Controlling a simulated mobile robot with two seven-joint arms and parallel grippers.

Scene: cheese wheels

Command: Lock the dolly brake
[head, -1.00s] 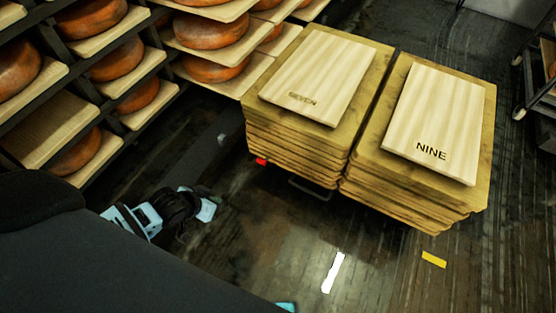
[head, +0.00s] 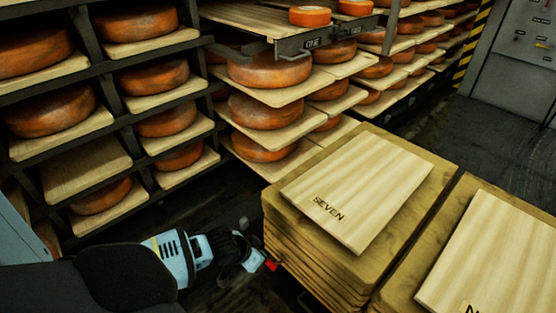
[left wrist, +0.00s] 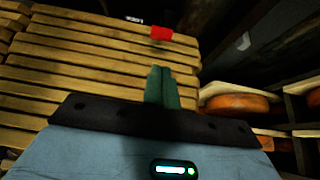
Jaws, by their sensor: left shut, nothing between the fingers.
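A small red piece (head: 271,264), which looks like the brake pedal, sits low at the near left corner of the stack of boards with the board marked SEVEN (head: 345,190). It also shows in the left wrist view (left wrist: 161,34), beyond my fingertips. My left gripper (head: 254,261) is right beside it in the head view. In the left wrist view my left gripper (left wrist: 161,72) is shut and empty, its fingers pointing toward the red piece with a gap in the picture; contact is not visible. The dolly itself is mostly hidden under the boards. My right gripper is out of view.
A second stack with a lettered board (head: 500,255) stands to the right, close beside the first. Racks of orange cheese wheels (head: 268,70) line the left and back. Dark floor (head: 520,150) is open at the right, before a grey cabinet (head: 515,65).

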